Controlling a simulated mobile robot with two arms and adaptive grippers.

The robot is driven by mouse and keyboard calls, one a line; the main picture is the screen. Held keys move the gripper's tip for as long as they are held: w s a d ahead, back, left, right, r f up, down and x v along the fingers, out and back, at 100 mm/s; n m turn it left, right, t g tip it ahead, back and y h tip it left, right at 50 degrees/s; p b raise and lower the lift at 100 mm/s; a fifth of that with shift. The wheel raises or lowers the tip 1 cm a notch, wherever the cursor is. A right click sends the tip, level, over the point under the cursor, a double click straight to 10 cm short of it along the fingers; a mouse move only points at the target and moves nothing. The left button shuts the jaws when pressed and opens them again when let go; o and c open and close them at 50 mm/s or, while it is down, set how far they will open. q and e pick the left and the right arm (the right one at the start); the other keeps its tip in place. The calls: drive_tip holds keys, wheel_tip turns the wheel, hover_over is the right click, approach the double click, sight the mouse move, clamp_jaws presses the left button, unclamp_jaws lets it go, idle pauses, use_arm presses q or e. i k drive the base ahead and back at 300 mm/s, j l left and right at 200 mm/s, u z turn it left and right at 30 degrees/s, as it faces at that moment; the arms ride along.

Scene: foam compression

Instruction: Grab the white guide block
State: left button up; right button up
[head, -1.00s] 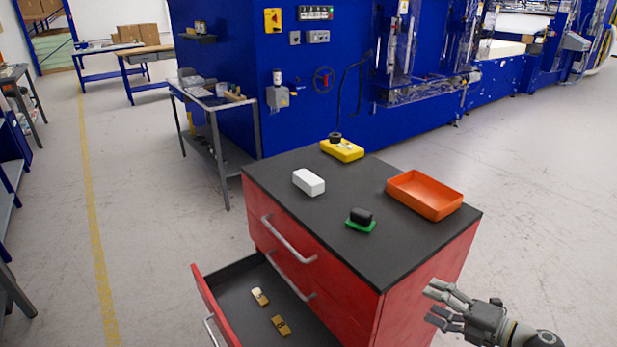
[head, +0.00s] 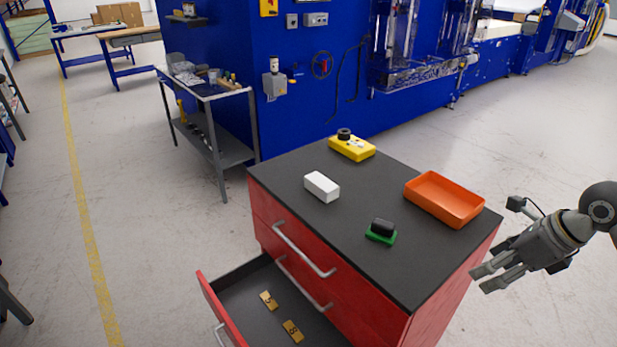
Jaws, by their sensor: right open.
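The white guide block (head: 322,187) lies on the black top of the red drawer cabinet, near its left side. Nothing touches it. My right gripper (head: 484,278) is open and empty, beside the cabinet's right side. It is well to the right of the block, with the cabinet top between them. My left gripper is not in view.
On the cabinet top (head: 330,233) stand a yellow box (head: 352,149) with a black knob, an orange tray (head: 444,199) and a black piece (head: 382,227) on a green base (head: 380,238). An open lower drawer (head: 245,302) juts out front-left, holding two small brass-coloured pieces.

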sight(328, 191)
drive_tip(key=i+j, duration=0.8)
drive_tip(key=j, duration=0.25)
drive_tip(key=i+j, duration=0.4)
drive_tip(key=j, duration=0.1)
